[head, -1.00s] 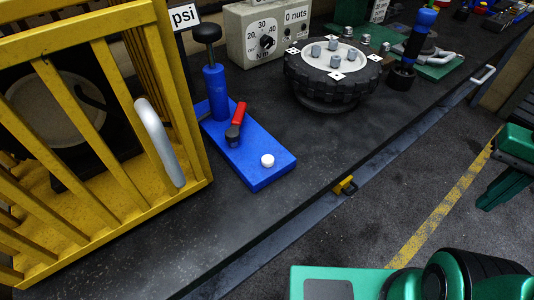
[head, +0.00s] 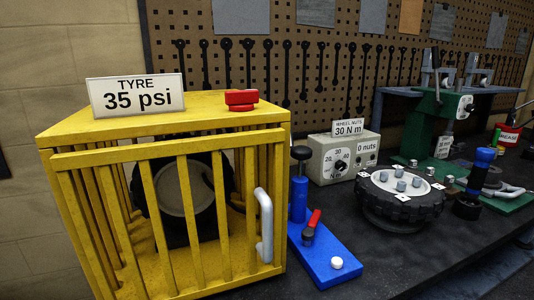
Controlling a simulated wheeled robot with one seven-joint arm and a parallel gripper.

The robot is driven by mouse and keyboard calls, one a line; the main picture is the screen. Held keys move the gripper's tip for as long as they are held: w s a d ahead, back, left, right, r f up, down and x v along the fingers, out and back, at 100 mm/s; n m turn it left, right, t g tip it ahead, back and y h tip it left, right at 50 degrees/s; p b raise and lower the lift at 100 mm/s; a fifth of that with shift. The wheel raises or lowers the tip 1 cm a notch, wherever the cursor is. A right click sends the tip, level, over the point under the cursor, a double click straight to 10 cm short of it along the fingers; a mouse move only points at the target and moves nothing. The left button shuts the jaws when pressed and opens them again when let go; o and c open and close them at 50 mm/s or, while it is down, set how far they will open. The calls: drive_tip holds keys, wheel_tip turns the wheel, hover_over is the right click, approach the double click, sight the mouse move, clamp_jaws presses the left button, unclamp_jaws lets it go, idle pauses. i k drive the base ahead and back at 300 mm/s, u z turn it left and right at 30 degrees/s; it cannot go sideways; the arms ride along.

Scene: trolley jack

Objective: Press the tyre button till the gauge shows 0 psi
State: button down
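The gauge sign (head: 137,96) stands on top of the yellow cage and reads "TYRE 35 psi". A dark tyre with a pale hub (head: 182,185) is inside the cage (head: 165,134), behind the bars. A blue pump base (head: 325,262) sits just right of the cage. It carries a white round button (head: 337,262), a red-handled lever (head: 313,220) and an upright blue cylinder (head: 299,198) with a black knob. My gripper is not in view.
A grey torque box (head: 337,157) reads "30 N m" and "0 nuts". A wheel with studs (head: 400,200) lies to its right. A blue and black tool (head: 472,182) stands beyond it. The cage's grey handle (head: 265,225) sticks out near the pump. The bench front is clear.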

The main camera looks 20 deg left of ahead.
sight(336, 263)
drive_tip(key=k, duration=0.55)
drive_tip(key=z, duration=1.05)
drive_tip(key=i, duration=2.15)
drive_tip(key=u, duration=2.95)
